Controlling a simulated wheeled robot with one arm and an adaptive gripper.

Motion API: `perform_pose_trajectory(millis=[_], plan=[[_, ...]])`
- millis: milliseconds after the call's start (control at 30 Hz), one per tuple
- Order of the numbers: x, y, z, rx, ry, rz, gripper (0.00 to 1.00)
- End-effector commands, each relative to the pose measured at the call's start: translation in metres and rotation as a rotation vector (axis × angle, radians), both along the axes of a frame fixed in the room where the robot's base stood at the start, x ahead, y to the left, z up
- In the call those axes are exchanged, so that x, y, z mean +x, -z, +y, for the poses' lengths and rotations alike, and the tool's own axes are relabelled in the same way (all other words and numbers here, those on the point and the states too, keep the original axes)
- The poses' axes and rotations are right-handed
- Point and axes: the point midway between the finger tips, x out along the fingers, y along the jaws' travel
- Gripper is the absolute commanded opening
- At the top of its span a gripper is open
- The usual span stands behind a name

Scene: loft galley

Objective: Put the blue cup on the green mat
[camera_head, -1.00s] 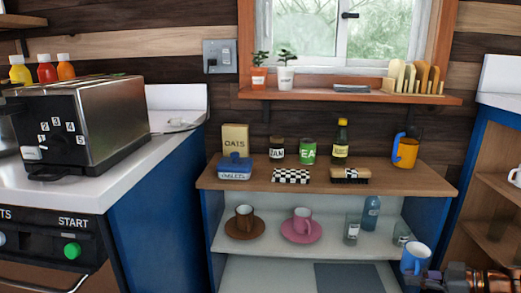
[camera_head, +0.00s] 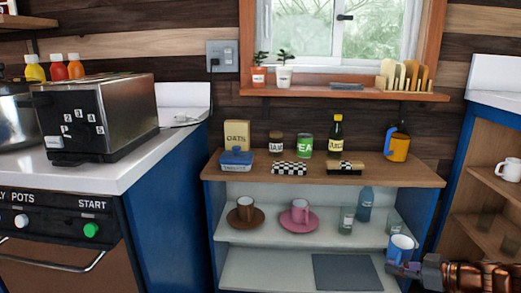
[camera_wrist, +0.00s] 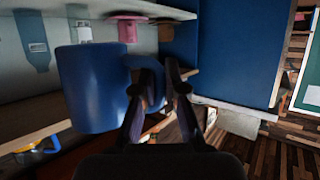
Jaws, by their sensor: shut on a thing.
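The blue cup (camera_head: 400,248) is at the lower right of the head view, in front of the right end of the shelf unit. Its rim and pale inside show. My gripper (camera_head: 400,268) comes in from the right, low against the cup. In the wrist view the cup (camera_wrist: 92,90) is large at the left, and my gripper (camera_wrist: 152,92) is shut on its handle. The cup looks held clear of the shelf boards. I cannot make out a green mat for certain; a dark grey-blue mat (camera_head: 345,272) lies on the lowest shelf.
The middle shelf holds a brown cup on a saucer (camera_head: 246,216), a pink cup on a saucer (camera_head: 300,222), glasses and a blue bottle (camera_head: 365,203). A side cabinet (camera_head: 470,210) is at right.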

Motion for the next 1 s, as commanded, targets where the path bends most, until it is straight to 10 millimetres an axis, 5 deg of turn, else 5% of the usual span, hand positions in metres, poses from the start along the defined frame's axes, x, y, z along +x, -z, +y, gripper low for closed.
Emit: perform_pose_trajectory(millis=[467, 1000], plan=[[0.062, -0.017, 0.069, 0.004, 0.200, -0.005, 0.00], [0.102, -0.075, 0.161, -0.001, 0.427, -0.005, 0.00]])
